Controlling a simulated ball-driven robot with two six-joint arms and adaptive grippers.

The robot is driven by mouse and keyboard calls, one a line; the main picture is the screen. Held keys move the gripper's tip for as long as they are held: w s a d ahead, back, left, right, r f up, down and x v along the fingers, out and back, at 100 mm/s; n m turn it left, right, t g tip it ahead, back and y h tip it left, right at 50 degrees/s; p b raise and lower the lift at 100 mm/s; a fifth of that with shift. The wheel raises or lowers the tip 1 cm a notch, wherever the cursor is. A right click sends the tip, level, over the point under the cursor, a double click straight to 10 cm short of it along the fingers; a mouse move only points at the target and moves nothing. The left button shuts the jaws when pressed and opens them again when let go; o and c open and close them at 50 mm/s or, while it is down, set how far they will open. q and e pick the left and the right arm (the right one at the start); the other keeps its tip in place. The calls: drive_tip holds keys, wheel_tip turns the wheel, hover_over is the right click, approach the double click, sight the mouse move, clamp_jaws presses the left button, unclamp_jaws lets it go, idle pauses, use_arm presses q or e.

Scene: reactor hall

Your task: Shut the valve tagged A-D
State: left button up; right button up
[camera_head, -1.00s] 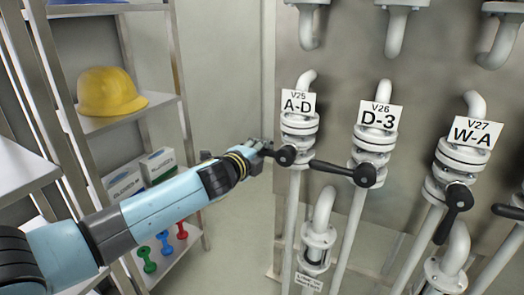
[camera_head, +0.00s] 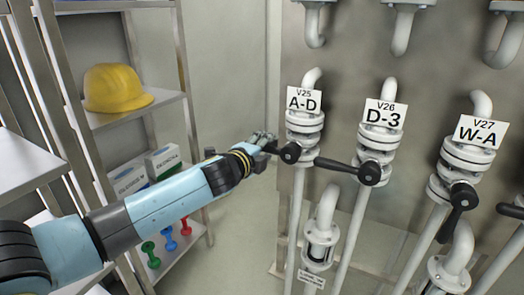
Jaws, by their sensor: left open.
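The valve tagged A-D (camera_head: 303,122) is a white flanged valve on a vertical pipe, under a V25 tag (camera_head: 304,101). Its black lever (camera_head: 290,153) has a round hub on the valve's front, and its handle points left, across the pipe. My left gripper (camera_head: 265,143) is open at the left end of this handle. The gripper is small and partly overlaps the handle, so I cannot tell whether its fingers are around it or touching it. My right gripper is out of view.
Valve D-3 (camera_head: 375,147) stands to the right, its lever (camera_head: 345,167) pointing left close to the A-D hub. Valve W-A (camera_head: 465,165) has its lever pointing down. A shelf (camera_head: 115,110) with a yellow helmet (camera_head: 112,88) and boxes (camera_head: 148,170) stands left.

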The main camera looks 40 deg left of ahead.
use_arm(q)
drive_tip(key=v, duration=1.2)
